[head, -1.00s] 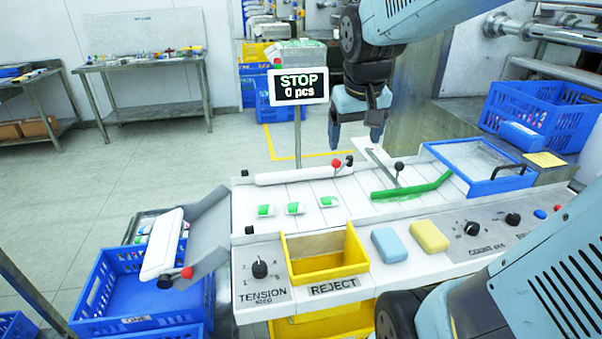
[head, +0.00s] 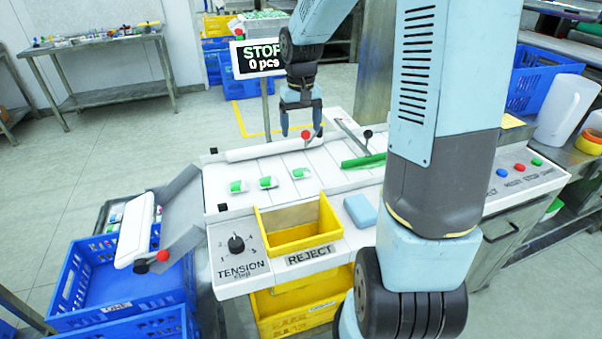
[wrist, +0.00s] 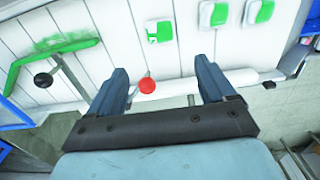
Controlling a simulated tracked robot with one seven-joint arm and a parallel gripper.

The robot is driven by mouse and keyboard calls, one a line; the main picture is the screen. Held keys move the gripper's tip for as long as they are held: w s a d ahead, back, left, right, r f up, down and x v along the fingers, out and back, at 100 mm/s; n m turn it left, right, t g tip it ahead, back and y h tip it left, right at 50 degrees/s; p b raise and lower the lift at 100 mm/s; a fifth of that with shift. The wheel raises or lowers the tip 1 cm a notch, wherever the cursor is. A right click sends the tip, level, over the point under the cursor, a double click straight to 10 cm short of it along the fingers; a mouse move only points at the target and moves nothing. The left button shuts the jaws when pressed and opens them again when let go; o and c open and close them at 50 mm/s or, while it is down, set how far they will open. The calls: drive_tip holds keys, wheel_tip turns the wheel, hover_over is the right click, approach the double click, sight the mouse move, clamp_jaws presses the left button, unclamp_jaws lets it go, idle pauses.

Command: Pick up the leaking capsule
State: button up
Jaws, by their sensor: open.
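Three white capsules with green fill lie in a row on the white slatted belt: a left one (head: 237,186), a middle one (head: 268,182) and a right one (head: 300,173). In the wrist view the nearest capsule (wrist: 158,32) shows white marks in its green, while the other two (wrist: 212,13) (wrist: 258,12) look more solid. I cannot tell for sure which one leaks. My gripper (head: 300,128) is open and empty, pointing down above the belt's far edge, behind the right capsule. In the wrist view its fingers (wrist: 162,70) stand either side of a red knob, apart from the capsules.
A red-knobbed lever (head: 305,135) and white roller (head: 260,150) lie along the far edge. A green bar (head: 362,161) crosses the belt, with a green smear (wrist: 60,42) beside it. The yellow reject bin (head: 300,242) is in front. The stop display (head: 262,58) stands behind.

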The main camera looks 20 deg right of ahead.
drive_tip(key=f, duration=0.1)
hover_over(301, 170)
wheel_tip(301, 170, down, 8)
drive_tip(key=shift+w+r, duration=0.1)
drive_tip(key=shift+r, duration=0.15)
drive_tip(key=shift+a+f, duration=0.1)
drive_tip(key=shift+f, duration=2.8)
drive_tip(key=shift+c, duration=0.3)
drive_tip(key=c, duration=1)
